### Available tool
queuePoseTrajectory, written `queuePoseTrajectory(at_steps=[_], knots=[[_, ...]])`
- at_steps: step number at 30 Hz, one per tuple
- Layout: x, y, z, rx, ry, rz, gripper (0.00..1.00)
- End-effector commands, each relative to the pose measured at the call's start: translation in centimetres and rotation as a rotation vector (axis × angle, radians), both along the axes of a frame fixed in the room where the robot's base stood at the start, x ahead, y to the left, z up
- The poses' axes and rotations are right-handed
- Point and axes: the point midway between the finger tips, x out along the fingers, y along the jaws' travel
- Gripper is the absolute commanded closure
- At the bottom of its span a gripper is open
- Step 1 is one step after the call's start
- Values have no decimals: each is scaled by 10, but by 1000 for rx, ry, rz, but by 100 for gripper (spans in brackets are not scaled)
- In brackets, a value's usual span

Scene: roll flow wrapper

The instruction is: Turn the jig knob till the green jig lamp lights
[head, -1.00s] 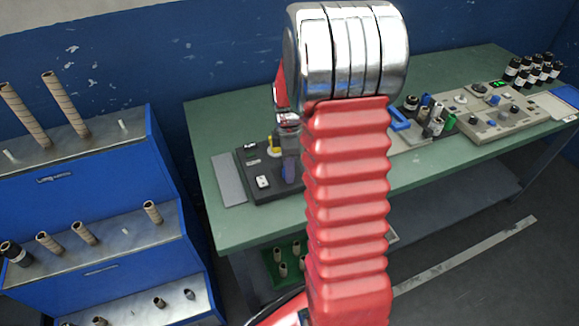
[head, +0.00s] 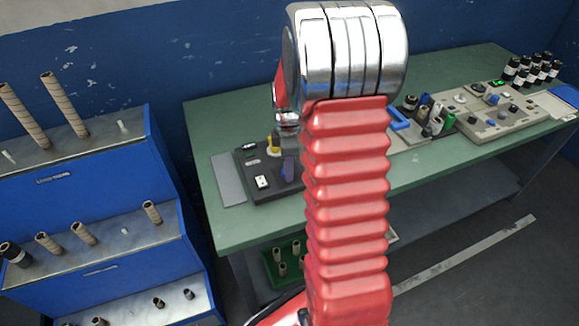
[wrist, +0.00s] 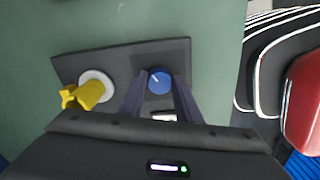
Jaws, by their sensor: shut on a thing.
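The jig (wrist: 120,62) is a dark grey plate on the green bench; it also shows in the head view (head: 285,188), partly behind my arm. Its blue knob (wrist: 160,79) has a white pointer line slanting to the upper left in the wrist view. My gripper (wrist: 161,84) is shut on the blue knob, one finger on each side. I cannot pick out the jig lamp for certain. A small green light shows low in the wrist view, apparently on my gripper's housing.
A yellow part on a white disc (wrist: 97,86) stands left of the knob, close to my left finger. A white switch (head: 262,182) is at the jig's front. A grey panel (head: 480,118) and a tray of small parts (head: 413,137) lie further right on the bench.

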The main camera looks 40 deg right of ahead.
Motion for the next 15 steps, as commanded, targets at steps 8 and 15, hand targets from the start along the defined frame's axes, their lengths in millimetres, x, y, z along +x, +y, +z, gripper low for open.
queuePoseTrajectory(at_steps=[8, 15], knots=[[1, 3, 0, 4, 0, -17, 92], [1, 3, 0, 5, -1, -60, 92]])
